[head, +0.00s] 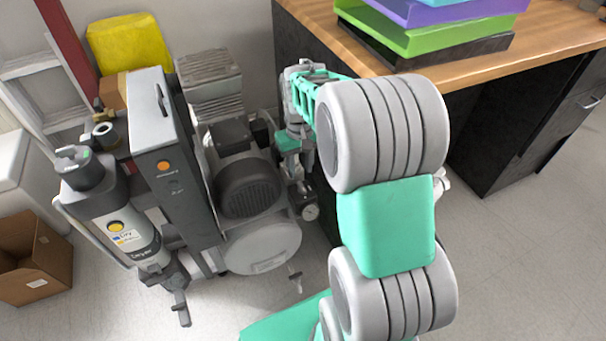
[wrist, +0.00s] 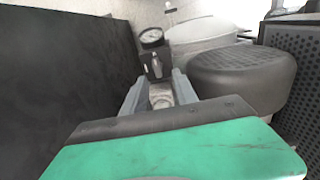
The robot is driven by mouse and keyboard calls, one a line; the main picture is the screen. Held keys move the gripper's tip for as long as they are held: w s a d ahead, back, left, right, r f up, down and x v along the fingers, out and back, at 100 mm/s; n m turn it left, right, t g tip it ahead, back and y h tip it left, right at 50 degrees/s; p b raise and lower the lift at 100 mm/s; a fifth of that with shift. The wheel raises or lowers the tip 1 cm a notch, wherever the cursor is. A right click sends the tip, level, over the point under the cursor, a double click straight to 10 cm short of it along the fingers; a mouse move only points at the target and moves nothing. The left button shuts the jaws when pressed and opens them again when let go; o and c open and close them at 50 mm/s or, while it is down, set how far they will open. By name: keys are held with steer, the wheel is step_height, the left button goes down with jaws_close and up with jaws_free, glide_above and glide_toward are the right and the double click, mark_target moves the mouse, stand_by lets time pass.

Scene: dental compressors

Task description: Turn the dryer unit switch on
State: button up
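The dryer unit is a grey cylinder with a "dryer" label (head: 130,240) at the left in the head view. Beside it stands a tall grey cabinet (head: 165,180) with an orange round light or button (head: 163,166). I cannot tell which part is the dryer switch. My gripper (wrist: 160,92) has its two grey fingers apart, with no object clearly held between them. Just beyond the fingertips, the wrist view shows a black box with a small grey lever (wrist: 156,66), under a round gauge (wrist: 152,38). In the head view my gripper is right of the compressor, partly hidden.
The compressor motor (head: 248,187) stands close to the left of my gripper; its round dark housing (wrist: 245,78) is at the right in the wrist view. A dark wall or panel (wrist: 65,70) is close at the left. A wooden-topped desk (head: 540,35) bears stacked trays (head: 430,38).

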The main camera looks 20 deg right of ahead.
mark_target(302, 186)
steer(key=f+b, duration=0.1)
steer(key=f, duration=0.1)
steer(key=f+b, duration=0.1)
steer(key=f, duration=0.2)
steer(key=f+b, duration=0.1)
steer(key=f, duration=0.2)
steer(key=shift+w+d+f, duration=0.15)
steer(key=shift+w+d, duration=0.25)
steer(key=shift+c, duration=0.2)
jaws_close()
